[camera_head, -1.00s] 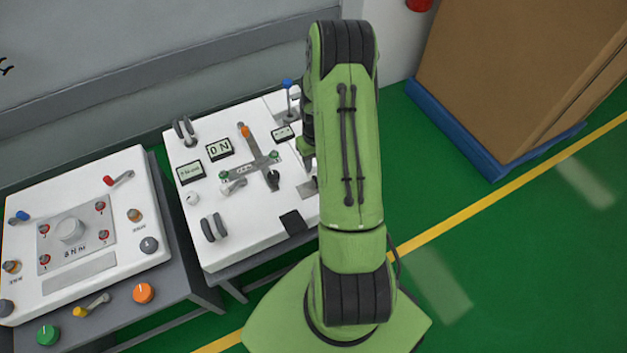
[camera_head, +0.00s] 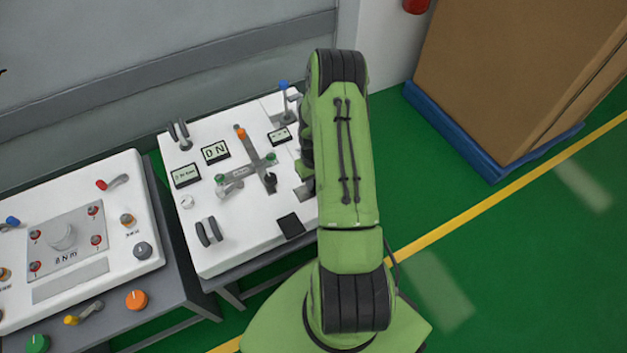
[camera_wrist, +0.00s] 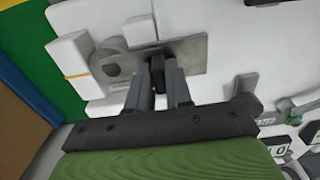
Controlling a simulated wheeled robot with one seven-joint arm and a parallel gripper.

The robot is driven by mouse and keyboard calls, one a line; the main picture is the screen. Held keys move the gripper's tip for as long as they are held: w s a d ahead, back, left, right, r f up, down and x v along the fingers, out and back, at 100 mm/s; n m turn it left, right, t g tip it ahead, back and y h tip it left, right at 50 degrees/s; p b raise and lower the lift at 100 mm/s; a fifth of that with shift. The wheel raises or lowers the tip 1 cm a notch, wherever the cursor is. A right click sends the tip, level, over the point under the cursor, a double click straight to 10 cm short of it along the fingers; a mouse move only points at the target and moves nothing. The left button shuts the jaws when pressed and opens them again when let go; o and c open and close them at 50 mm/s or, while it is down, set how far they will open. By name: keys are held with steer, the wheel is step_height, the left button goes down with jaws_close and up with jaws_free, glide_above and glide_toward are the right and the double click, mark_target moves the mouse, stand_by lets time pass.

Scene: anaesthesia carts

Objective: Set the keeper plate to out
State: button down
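In the wrist view, my gripper (camera_wrist: 160,78) has its two grey fingers on either side of a small dark knob (camera_wrist: 157,70). The gap between the fingers is narrow, and I cannot tell whether they press on the knob. The knob stands at a grey metal plate (camera_wrist: 193,52) on the white panel. Beside it are a round grey part (camera_wrist: 112,62) and white blocks (camera_wrist: 70,55). In the head view my arm hides the gripper and most of this plate, at the right side of the white panel (camera_head: 240,250). No keeper plate label is readable.
The panel also carries an orange-tipped lever (camera_head: 240,133), a blue-tipped lever (camera_head: 284,87), a black square (camera_head: 290,225) and small displays (camera_head: 215,152). A second panel (camera_head: 100,270) stands at left. A brown box (camera_head: 500,80) on a blue pallet stands at right, with green floor between.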

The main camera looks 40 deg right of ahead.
steer(key=shift+w+a, duration=0.2)
steer(key=shift+a, duration=0.5)
steer(key=shift+w+a, duration=0.25)
steer(key=shift+a, duration=0.5)
steer(key=shift+w+a, duration=0.2)
steer(key=shift+a, duration=0.5)
steer(key=c, duration=1.1)
jaws_free()
steer(key=shift+r, duration=0.15)
step_height(320, 180, up, 16)
steer(key=p, duration=0.4)
steer(key=shift+f, duration=0.25)
